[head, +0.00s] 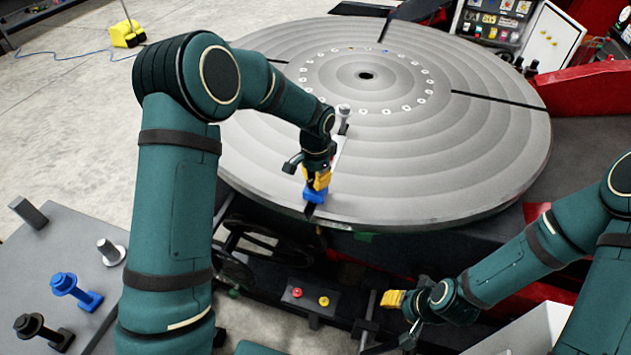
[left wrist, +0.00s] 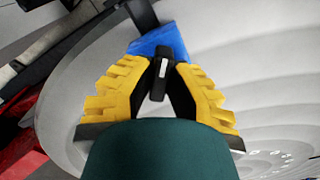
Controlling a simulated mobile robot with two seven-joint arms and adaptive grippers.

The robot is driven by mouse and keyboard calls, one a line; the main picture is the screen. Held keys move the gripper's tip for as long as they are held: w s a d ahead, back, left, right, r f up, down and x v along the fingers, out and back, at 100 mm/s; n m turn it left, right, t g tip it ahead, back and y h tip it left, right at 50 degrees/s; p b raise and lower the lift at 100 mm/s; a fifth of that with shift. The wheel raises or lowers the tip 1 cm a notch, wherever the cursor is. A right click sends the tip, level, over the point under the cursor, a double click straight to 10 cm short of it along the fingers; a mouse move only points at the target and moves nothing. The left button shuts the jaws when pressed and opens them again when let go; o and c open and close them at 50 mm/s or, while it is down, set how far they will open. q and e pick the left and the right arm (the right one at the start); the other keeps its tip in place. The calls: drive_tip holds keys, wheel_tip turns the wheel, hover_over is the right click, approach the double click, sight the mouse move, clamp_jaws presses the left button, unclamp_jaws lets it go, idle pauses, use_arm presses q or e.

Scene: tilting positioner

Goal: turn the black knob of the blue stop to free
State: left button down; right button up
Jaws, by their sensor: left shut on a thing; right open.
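The blue stop (head: 314,196) sits at the near rim of the big grey turntable (head: 470,150). My left gripper (head: 317,180) reaches down over it from above. In the left wrist view, the blue stop (left wrist: 160,42) shows beyond my yellow fingers. The black knob (left wrist: 161,76), with a white mark on it, stands between those fingers, which are shut on it. In the head view the knob is hidden by the gripper. My right gripper (head: 398,318) is open and empty, low in front of the turntable, away from the stop.
A grey side table (head: 75,210) at the left holds several spare stops, one of them blue (head: 76,290). A button box (head: 310,297) with red and yellow buttons is below the rim.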

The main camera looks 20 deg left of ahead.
use_arm(q)
drive_tip(key=n+b, duration=0.1)
drive_tip(key=n, duration=0.2)
drive_tip(key=shift+f+n, duration=0.1)
drive_tip(key=shift+n, duration=1.9)
drive_tip(key=c, duration=0.9)
unclamp_jaws()
drive_tip(key=shift+c, duration=0.2)
wheel_tip(320, 180, up, 12)
